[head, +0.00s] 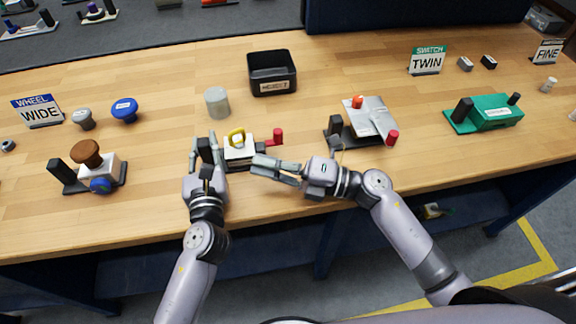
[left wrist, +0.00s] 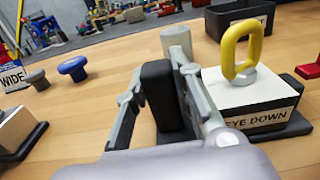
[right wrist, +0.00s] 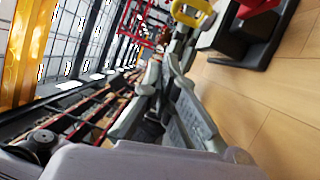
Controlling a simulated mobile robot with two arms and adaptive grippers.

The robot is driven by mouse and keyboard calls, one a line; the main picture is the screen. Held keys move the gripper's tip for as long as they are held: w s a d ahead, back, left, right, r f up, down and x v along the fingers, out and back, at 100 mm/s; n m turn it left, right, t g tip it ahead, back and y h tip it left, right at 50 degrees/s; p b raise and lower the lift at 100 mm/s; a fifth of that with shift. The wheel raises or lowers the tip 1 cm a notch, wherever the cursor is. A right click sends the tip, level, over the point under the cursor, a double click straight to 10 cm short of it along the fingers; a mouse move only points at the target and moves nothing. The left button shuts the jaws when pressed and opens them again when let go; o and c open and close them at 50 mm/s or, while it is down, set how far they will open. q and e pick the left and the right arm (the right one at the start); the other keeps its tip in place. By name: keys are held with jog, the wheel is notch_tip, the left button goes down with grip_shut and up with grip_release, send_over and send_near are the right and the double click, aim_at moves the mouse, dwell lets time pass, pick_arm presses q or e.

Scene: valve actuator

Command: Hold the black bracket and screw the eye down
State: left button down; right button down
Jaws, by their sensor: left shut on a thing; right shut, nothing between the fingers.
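The black bracket (head: 206,150) stands upright at the left end of a small fixture; it also shows in the left wrist view (left wrist: 158,90). My left gripper (head: 203,143) is shut on it, one finger on each side. The yellow eye (head: 237,137) stands upright on the white block (head: 240,152), right of the bracket. In the left wrist view the eye (left wrist: 242,50) sits on a pale round collar above the "EYE DOWN" label (left wrist: 258,118). My right gripper (head: 258,165) is shut and empty, just right of and in front of the block, apart from the eye.
A red-knobbed part (head: 277,136) is at the fixture's right. A grey cylinder (head: 217,102) and a black bin (head: 272,75) stand behind. A grey plate fixture (head: 370,118) is to the right, a brown-knobbed fixture (head: 88,154) to the left.

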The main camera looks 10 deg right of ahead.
jog(key=w+a, duration=0.3)
jog(key=shift+r, duration=0.4)
jog(key=shift+w+a+r, duration=0.1)
jog(key=shift+w+a, duration=0.15)
jog(key=shift+w, duration=0.45)
jog(key=shift+w+a+r, duration=0.1)
jog(key=shift+w+a, duration=0.2)
jog(key=shift+a, duration=0.15)
jog(key=shift+a, duration=0.15)
jog(key=shift+a, duration=0.3)
jog(key=shift+d, duration=0.1)
